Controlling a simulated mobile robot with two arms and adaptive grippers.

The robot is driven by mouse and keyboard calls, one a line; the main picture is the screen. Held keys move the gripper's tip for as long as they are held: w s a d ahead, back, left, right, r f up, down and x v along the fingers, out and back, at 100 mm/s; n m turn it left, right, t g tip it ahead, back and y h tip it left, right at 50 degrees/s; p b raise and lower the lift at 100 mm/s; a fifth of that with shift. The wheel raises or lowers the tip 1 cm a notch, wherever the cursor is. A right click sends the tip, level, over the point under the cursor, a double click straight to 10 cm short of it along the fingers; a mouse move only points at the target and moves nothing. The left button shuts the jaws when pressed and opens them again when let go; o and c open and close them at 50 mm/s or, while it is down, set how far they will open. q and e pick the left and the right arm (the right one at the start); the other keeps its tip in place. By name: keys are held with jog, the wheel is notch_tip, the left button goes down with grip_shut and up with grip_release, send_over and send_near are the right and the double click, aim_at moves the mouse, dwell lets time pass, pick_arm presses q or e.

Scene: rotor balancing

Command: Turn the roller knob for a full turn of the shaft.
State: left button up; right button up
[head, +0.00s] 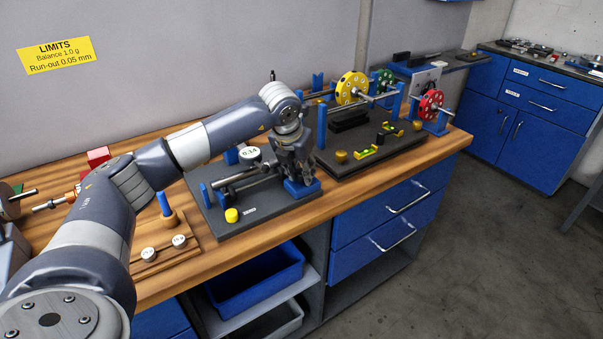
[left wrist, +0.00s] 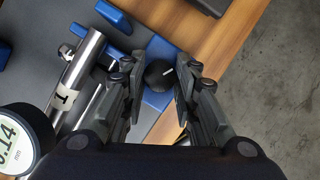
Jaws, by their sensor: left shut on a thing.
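My left gripper (head: 294,168) is at the right end of the run-out stand, over its blue block (head: 303,188). In the left wrist view its fingers (left wrist: 158,72) are on either side of the black roller knob (left wrist: 157,76), which has a white mark pointing to the upper right, and are shut on it. The knob is hidden by the gripper in the head view. The steel shaft (left wrist: 82,72) with a white label lies beside the left finger. A dial gauge (head: 250,154) reads 0.14; it also shows in the left wrist view (left wrist: 15,140). My right gripper is out of view.
The dark stand plate (head: 262,206) carries a yellow knob (head: 232,215). A wooden block (head: 178,252) lies left. The bench's front edge is close.

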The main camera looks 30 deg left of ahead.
pick_arm(q)
jog(key=shift+m, duration=0.3)
jog(key=o, duration=1.1)
jog(key=shift+c, duration=0.2)
jog(key=shift+r, duration=0.1)
jog(key=v, duration=1.2)
jog(key=shift+a, duration=0.15)
